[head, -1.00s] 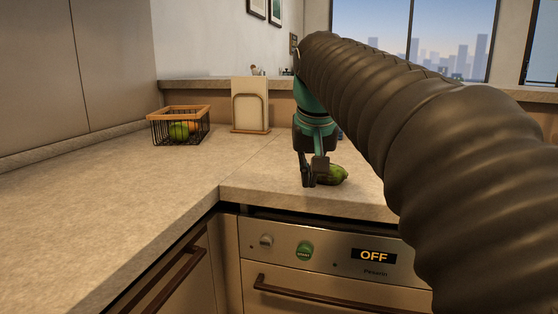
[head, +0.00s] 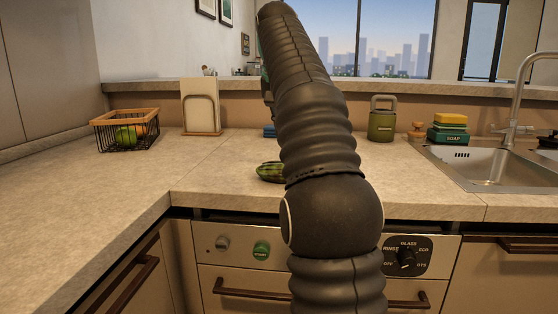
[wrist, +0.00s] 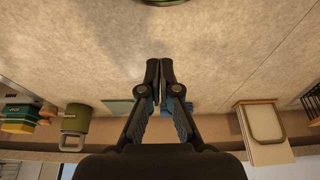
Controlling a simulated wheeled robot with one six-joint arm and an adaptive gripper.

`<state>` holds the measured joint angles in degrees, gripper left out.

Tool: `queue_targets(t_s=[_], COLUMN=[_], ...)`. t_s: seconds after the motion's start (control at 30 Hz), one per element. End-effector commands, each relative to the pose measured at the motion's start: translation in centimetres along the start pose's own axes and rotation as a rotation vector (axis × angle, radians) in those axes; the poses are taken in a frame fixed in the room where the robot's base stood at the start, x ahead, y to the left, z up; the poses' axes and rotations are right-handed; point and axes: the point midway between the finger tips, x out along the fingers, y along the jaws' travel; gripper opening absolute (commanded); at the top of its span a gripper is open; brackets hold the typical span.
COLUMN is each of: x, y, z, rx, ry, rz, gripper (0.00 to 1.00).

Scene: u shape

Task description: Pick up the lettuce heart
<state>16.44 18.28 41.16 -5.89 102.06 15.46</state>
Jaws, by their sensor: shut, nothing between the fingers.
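A mottled green oblong thing, which I take as the lettuce heart (head: 270,172), lies on the counter above the appliance front. My arm hides its right part in the head view. In the wrist view only a green sliver of it (wrist: 165,2) shows at the top edge, beyond the fingertips. My gripper (wrist: 160,66) is shut and empty, its fingertips together and apart from the green thing. In the head view my arm hides the fingers.
A wire basket (head: 125,131) of fruit and a board in a stand (head: 201,108) are at left. An olive canister (head: 382,122), soap and sponge stack (head: 451,130) and sink (head: 486,166) are at right. Counter left of the green thing is clear.

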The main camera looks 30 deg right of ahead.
Motion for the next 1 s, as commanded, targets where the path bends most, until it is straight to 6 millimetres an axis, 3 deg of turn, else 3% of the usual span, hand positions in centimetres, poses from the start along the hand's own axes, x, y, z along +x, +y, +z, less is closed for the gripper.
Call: queue_targets(t_s=[0.27,0.53,0.73,1.0], x=[3.9,9.1,7.7,7.2], y=[0.0,0.0,0.0,0.0], z=[0.1,0.2,2.7,3.9], rx=[0.0,0.0,0.0,-0.001], ry=[-0.003,-0.002,0.001,0.0], rz=[0.001,0.0,-0.001,-0.001], gripper=[0.0,0.0,0.0,0.0])
